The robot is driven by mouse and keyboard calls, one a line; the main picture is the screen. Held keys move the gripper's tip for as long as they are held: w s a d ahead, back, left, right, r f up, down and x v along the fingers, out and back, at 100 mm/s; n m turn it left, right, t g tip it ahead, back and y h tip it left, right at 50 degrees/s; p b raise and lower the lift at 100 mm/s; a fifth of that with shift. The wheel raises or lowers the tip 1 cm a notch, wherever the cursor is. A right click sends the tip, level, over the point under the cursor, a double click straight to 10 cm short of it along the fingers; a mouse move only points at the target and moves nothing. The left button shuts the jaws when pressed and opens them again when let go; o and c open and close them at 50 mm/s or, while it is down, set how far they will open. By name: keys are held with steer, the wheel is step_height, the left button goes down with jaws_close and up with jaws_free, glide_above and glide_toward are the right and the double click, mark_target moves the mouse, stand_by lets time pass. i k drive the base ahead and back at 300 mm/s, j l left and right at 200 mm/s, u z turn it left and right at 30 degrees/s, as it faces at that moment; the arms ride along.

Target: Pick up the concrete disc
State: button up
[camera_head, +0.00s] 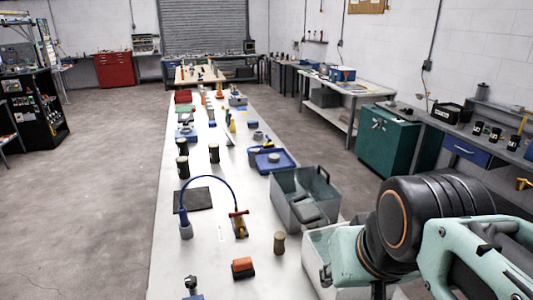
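A long white table (215,258) runs away from me down the middle of the view. I cannot pick out the concrete disc for sure. A small grey round piece (258,135) stands on the table near a blue tray (283,163). Another grey round piece (274,157) sits at that tray. Both are too small to tell their material. My arm fills the lower right, over the table's near right side. My gripper's fingers do not show.
A grey open bin (283,207) and a paler bin (312,262) stand on the right near side, close to my arm. A blue hose (210,177) arches over a black mat (205,199). Dark cylinders (183,167) stand on the left.

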mark_target(274, 158)
steer(key=z, duration=1.2)
steer(key=l+z, duration=0.2)
steer(key=i+l+z, duration=0.2)
steer(key=l, duration=0.15)
steer(key=i+l, duration=0.15)
steer(key=l, duration=0.25)
steer(key=i+l, duration=0.15)
steer(key=l, duration=0.2)
steer(key=i+l, duration=0.3)
steer(key=i+l+z, duration=0.1)
steer(key=i+l, duration=0.15)
steer(key=i, duration=0.25)
steer(key=i+u, duration=0.4)
steer(key=i+l+u, duration=0.15)
steer(key=i+u, duration=1.55)
steer(key=i+l+u, duration=0.15)
steer(key=i+u, duration=0.2)
steer(key=i, duration=0.25)
